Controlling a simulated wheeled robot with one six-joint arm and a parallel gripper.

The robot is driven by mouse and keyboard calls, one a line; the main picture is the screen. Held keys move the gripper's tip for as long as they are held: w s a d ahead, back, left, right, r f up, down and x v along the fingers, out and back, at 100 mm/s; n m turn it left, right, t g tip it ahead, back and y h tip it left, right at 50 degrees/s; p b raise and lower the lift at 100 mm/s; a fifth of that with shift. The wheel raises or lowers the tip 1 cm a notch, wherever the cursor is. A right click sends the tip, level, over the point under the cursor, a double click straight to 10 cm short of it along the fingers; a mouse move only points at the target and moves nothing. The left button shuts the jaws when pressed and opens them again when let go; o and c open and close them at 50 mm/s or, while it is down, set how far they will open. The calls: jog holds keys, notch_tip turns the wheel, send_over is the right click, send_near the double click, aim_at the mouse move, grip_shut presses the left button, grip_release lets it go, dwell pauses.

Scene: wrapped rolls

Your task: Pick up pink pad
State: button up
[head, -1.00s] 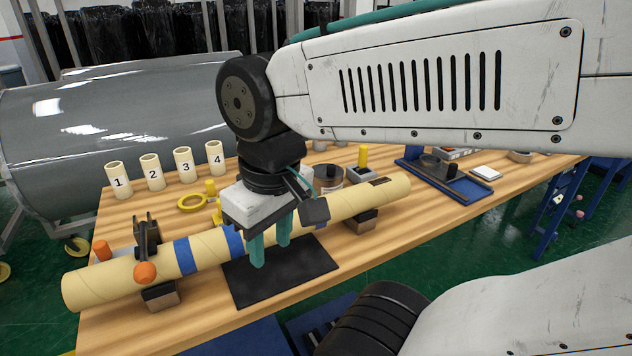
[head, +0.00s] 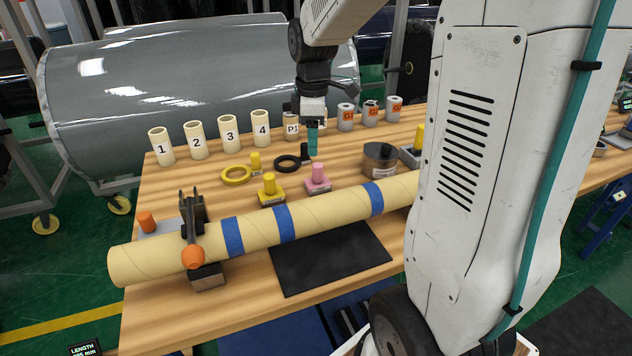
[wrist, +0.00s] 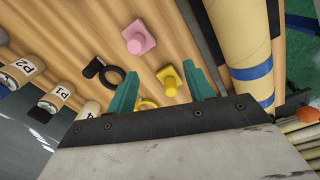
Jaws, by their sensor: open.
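The pink pad (head: 318,179), a square base with a round pink knob, sits on the wooden table behind the long tan roll. It also shows in the wrist view (wrist: 138,38), beyond the fingertips and left of the space between them. My gripper (head: 312,140) is above the table, behind the pink pad in the head view, with teal fingers pointing down. In the wrist view the two teal fingers (wrist: 158,82) are apart with nothing held between them. The pad is fully visible and not touched.
A yellow pad (head: 270,190) stands just left of the pink one. A black ring (head: 288,163) and yellow ring (head: 236,175) lie behind. The long tan roll (head: 330,217) with blue bands runs along the front. Numbered tubes (head: 228,134) stand at the back. A dark mat (head: 330,260) lies in front.

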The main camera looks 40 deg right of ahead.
aim_at(318, 164)
jog(key=shift+n, duration=0.9)
jog(key=w+d+f, duration=0.3)
jog(key=shift+w+d+f, duration=0.15)
jog(key=shift+d+f, duration=0.1)
jog(key=shift+d, duration=0.05)
notch_tip(318, 164, down, 8)
jog(key=shift+d+r, duration=0.1)
grip_shut()
